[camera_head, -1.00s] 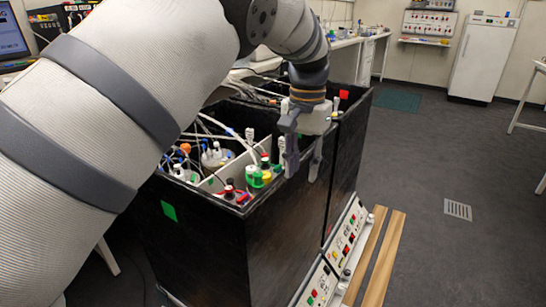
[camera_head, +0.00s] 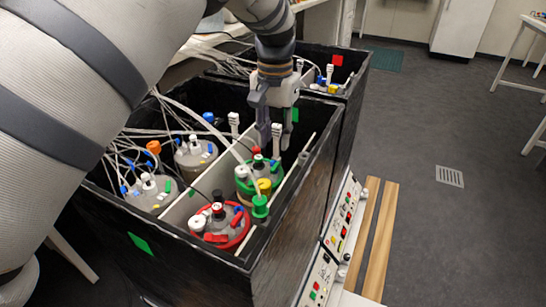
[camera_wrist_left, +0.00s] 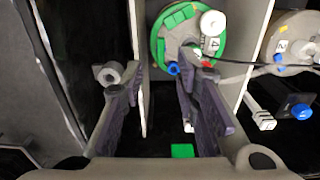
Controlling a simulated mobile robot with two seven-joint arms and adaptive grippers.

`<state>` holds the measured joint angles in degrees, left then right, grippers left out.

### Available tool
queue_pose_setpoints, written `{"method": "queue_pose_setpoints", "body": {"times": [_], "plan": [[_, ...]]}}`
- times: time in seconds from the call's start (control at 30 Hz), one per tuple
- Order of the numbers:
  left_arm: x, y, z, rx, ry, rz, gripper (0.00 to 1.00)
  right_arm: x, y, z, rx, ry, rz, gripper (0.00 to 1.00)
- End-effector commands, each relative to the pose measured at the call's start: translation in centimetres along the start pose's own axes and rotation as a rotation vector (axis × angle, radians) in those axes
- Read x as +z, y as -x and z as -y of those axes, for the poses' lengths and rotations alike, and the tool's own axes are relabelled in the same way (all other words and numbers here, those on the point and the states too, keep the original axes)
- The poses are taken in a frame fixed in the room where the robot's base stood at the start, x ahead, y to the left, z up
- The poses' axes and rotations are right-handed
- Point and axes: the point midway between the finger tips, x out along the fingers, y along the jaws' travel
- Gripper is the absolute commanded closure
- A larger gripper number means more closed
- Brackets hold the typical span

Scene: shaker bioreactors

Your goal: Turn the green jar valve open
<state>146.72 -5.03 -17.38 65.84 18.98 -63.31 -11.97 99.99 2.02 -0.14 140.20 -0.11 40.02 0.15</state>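The green-ringed jar (camera_head: 246,184) stands in the near black box, behind the red-ringed jar. The jar's lid carries white, red, black and green-topped fittings; I cannot tell which is the valve. My left gripper (camera_head: 276,147) is open and points down just beyond the jar, fingers apart with nothing between them. In the left wrist view the green jar (camera_wrist_left: 160,42) is at the top, and the right finger overlaps its edge; I cannot tell whether they touch. My right gripper is not in view.
The red-ringed jar (camera_head: 230,240) is nearest. Two grey jars (camera_head: 196,158) stand left of a pale divider (camera_head: 184,208), with many tubes running left. White upright posts (camera_head: 234,122) stand near the gripper. The black box walls (camera_head: 280,240) rise around everything.

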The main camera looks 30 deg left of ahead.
Motion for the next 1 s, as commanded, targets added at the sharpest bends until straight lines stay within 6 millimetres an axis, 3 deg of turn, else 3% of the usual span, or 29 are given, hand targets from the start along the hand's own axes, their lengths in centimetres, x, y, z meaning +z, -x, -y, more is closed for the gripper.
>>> {"method": "queue_pose_setpoints", "body": {"times": [0.13,0.33,0.63,0.77,1.0], "plan": [[0.1,-3.9,0.0,0.0,-0.001,0.006,0.72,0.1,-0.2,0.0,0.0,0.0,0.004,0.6],[0.0,-6.7,0.0,0.0,-0.001,0.002,0.72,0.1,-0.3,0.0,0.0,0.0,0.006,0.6],[0.0,-7.1,0.0,0.0,-0.001,-0.001,0.72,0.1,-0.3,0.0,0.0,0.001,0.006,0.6],[0.0,-7.1,0.0,0.0,-0.001,0.0,0.99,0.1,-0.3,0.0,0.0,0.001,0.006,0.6],[0.0,-7.1,0.0,0.0,0.001,0.0,1.0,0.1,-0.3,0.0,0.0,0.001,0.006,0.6]]}}
